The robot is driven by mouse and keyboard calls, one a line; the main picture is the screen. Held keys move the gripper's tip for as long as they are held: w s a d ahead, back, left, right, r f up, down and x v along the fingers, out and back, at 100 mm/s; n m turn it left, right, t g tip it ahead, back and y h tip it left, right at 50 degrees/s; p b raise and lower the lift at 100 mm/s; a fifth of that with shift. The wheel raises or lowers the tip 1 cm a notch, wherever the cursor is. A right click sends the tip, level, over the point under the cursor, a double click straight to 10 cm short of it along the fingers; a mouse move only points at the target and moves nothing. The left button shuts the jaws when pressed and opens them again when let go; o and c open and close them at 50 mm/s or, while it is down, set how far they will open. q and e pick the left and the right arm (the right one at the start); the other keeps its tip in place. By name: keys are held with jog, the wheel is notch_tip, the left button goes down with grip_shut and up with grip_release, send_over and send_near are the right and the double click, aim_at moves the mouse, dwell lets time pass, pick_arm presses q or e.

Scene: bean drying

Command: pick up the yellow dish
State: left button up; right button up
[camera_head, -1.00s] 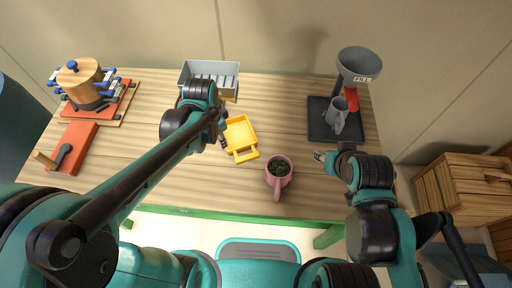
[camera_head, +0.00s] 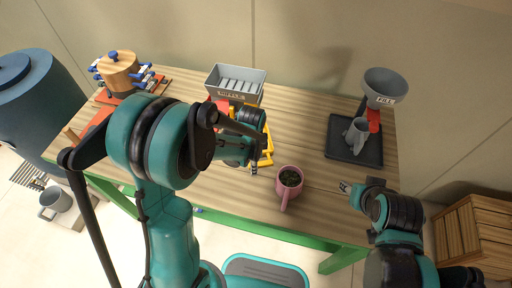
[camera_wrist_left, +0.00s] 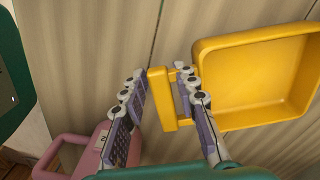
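The yellow dish (camera_head: 268,148) lies on the table, mostly hidden behind my left arm in the head view. In the left wrist view the dish (camera_wrist_left: 250,70) is at the upper right, with its loop handle (camera_wrist_left: 160,98) pointing left. My left gripper (camera_wrist_left: 165,95) is open, with a finger on each side of the handle's end bar. The right-hand finger is at the handle's opening, next to the dish wall. I cannot tell whether either finger touches the bar. My right gripper (camera_head: 346,187) is near the table's front right, too small to read.
A pink mug (camera_head: 290,177) with dark contents stands close to the dish; it also shows in the left wrist view (camera_wrist_left: 90,155). A grey bin (camera_head: 236,82) stands behind. A dark tray (camera_head: 340,150) with a grey jug (camera_head: 357,133) and a funnel (camera_head: 386,85) is at right.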

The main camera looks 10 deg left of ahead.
pick_arm(q)
grip_shut()
jog(key=shift+r, duration=0.4)
jog(key=r+p, duration=0.1)
jog(key=r, duration=0.2)
jog(key=shift+s+p, duration=0.3)
jog(key=shift+p, duration=0.1)
jog(key=s, duration=0.5)
jog(key=s+p, duration=0.1)
jog(key=s, duration=1.1)
jog(key=shift+s+a+f, duration=0.15)
jog(key=shift+s+a, duration=0.1)
jog(key=shift+a, duration=0.05)
